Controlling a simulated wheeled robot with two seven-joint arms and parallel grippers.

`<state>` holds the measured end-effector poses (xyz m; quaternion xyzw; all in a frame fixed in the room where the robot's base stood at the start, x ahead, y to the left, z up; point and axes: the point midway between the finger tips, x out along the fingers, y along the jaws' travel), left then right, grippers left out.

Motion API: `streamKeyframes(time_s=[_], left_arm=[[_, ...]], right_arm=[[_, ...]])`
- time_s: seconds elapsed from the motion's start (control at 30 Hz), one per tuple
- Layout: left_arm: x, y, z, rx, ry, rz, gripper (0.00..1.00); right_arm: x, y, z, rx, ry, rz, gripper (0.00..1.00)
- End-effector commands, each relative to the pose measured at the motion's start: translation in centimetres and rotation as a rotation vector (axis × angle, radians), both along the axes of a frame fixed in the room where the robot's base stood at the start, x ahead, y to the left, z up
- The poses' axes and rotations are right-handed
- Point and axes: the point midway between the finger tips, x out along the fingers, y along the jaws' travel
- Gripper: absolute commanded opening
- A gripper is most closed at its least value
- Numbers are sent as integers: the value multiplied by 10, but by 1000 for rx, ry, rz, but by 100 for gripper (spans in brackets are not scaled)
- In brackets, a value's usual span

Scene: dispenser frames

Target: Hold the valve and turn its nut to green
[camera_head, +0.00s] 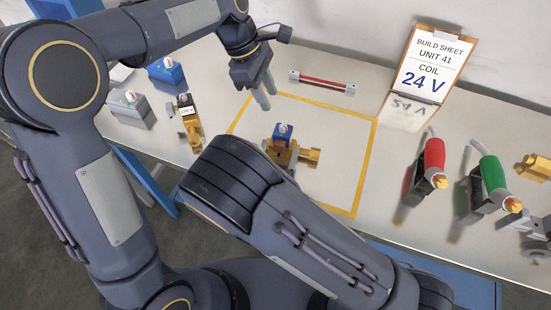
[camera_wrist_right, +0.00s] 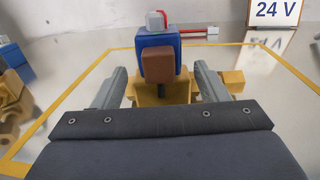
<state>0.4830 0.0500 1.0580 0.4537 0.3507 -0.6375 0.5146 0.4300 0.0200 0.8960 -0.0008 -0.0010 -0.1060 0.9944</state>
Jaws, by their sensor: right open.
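The valve (camera_head: 285,152) has a brass body and a blue coil block, and stands upright inside the yellow outline. In the right wrist view the blue block (camera_wrist_right: 159,42) has a brown block on its near face. A small grey-white nut (camera_wrist_right: 156,20) with a red mark sits on top; no green shows on it. My right gripper (camera_wrist_right: 160,90) is open, its fingers at either side of the brass body with gaps visible. My right arm hides it in the head view. My left gripper (camera_head: 270,101) is in the air left of and behind the valve, fingers apart and empty.
The yellow outline (camera_head: 369,150) marks the table. A red-and-silver bar (camera_head: 322,82) lies behind it. A "24 V" build sheet (camera_head: 430,70) stands behind right. Red (camera_head: 434,160) and green (camera_head: 493,175) tools stand right. Another brass valve (camera_head: 189,125) and blue block (camera_head: 166,75) are left.

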Motion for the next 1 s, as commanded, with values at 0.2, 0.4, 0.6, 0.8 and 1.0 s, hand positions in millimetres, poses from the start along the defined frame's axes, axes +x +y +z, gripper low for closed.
streamKeyframes(time_s=[0.2,0.4,0.6,0.8,1.0], left_arm=[[0,0,0,0,0,0,36],[0,0,0,0,0,0,36],[0,0,0,0,0,0,36],[0,0,0,0,0,0,36],[0,0,0,0,0,0,36]], right_arm=[[33,-8,0,2,1,-4,67],[48,-11,0,2,2,-3,67],[50,-11,0,2,2,-2,67],[50,-11,0,2,2,-2,54],[50,-11,0,3,3,-2,28]])
